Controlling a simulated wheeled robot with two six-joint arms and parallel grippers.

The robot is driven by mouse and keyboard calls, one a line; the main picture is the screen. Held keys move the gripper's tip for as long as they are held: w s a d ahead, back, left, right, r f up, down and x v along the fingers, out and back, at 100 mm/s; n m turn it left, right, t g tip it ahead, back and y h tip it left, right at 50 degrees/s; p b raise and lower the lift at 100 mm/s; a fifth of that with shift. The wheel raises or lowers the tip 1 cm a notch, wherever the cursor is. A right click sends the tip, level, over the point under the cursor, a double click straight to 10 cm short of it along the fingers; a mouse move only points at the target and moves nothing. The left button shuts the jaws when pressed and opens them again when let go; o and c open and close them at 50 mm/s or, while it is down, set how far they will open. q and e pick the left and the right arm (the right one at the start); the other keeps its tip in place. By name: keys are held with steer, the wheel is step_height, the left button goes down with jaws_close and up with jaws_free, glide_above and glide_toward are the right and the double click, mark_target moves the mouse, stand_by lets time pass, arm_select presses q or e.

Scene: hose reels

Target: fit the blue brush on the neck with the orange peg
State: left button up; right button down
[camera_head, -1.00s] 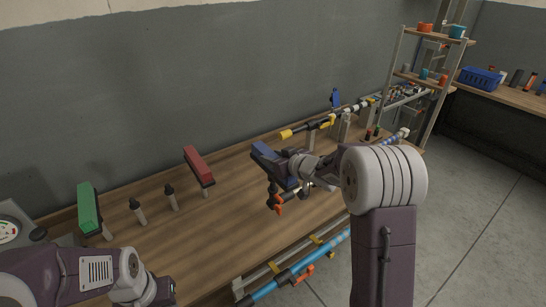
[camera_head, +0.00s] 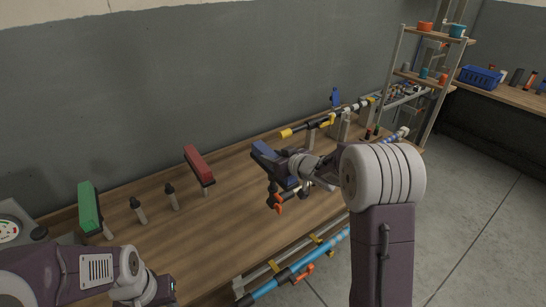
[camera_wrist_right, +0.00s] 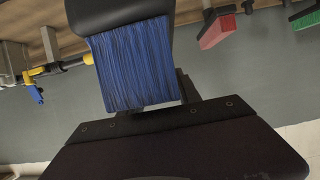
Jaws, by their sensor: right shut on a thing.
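The blue brush (camera_head: 267,153) is held above the bench in my right gripper (camera_head: 283,172), which is shut on it. In the right wrist view, its blue bristles (camera_wrist_right: 137,65) fill the upper middle under a dark head. An orange piece (camera_head: 278,208) shows on a dark fitting just below the gripper; I cannot tell for sure whether it is the peg on the neck. The brush looks apart from any neck, but the arm hides part of this area. My left gripper (camera_head: 168,291) is low at the left, and its jaws are too unclear to read.
A red brush (camera_head: 198,162) and a green brush (camera_head: 89,207) stand at the left, with two bare dark-tipped posts (camera_head: 138,210) between them. A blue hose or pipe (camera_head: 290,275) runs along the bench front. Black-and-yellow rods (camera_head: 325,122) lie behind. The wooden bench middle is clear.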

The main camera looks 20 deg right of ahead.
steer(key=shift+f+b, duration=1.8)
steer(key=shift+f, duration=0.55)
steer(key=c, duration=0.8)
jaws_free()
steer(key=shift+o, duration=0.2)
steer(key=v, duration=0.9)
steer(key=shift+r, duration=0.1)
